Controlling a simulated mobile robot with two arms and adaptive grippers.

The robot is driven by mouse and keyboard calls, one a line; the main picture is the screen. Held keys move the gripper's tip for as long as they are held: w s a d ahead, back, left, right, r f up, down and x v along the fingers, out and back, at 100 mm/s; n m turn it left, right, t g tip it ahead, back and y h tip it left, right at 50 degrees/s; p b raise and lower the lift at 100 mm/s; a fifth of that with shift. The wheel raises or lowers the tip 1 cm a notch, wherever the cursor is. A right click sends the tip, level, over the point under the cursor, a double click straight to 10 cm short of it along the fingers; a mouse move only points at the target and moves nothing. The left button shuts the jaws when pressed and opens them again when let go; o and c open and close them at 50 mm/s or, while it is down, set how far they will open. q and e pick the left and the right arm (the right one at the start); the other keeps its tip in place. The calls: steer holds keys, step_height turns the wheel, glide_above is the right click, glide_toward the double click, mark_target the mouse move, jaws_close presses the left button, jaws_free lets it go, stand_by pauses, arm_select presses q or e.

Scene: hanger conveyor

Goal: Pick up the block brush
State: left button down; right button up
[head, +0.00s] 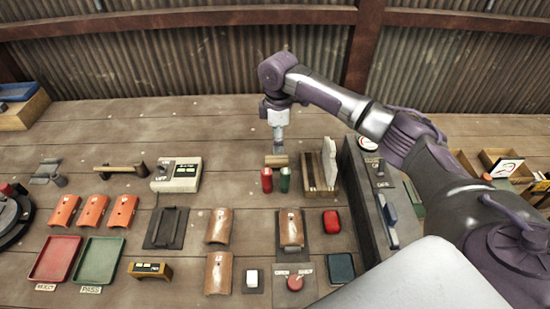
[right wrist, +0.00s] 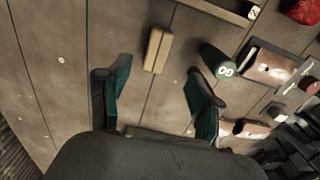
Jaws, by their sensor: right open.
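The block brush, which I take to be the small tan wooden block (head: 276,160), lies on the wooden bench just behind the red and green cylinders. My right gripper (head: 279,141) is above it, pointing down. In the right wrist view the block (right wrist: 157,50) lies beyond the open fingertips of my right gripper (right wrist: 155,92), in line with the gap between them. The fingers are empty and apart from the block. Whether the block has bristles underneath cannot be seen. My left gripper is not in view.
A red cylinder (head: 267,181) and a green cylinder (head: 284,181) stand close in front of the block. A wooden rack (head: 311,174) is close on its right, and a beige device (head: 177,175) stands to the left. The bench behind the block is clear.

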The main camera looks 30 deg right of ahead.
mark_target(277, 159)
step_height(277, 159, down, 4)
steer(key=shift+w+f+p, duration=0.1)
steer(key=shift+p, duration=0.2)
steer(key=shift+w+f, duration=0.1)
steer(key=shift+f, duration=0.35)
step_height(277, 159, down, 4)
steer(key=shift+f+p, duration=0.15)
steer(key=shift+p, duration=0.85)
steer(key=shift+f, duration=0.2)
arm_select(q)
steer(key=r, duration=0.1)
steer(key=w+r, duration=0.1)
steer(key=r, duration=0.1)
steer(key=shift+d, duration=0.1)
arm_select(e)
jaws_close()
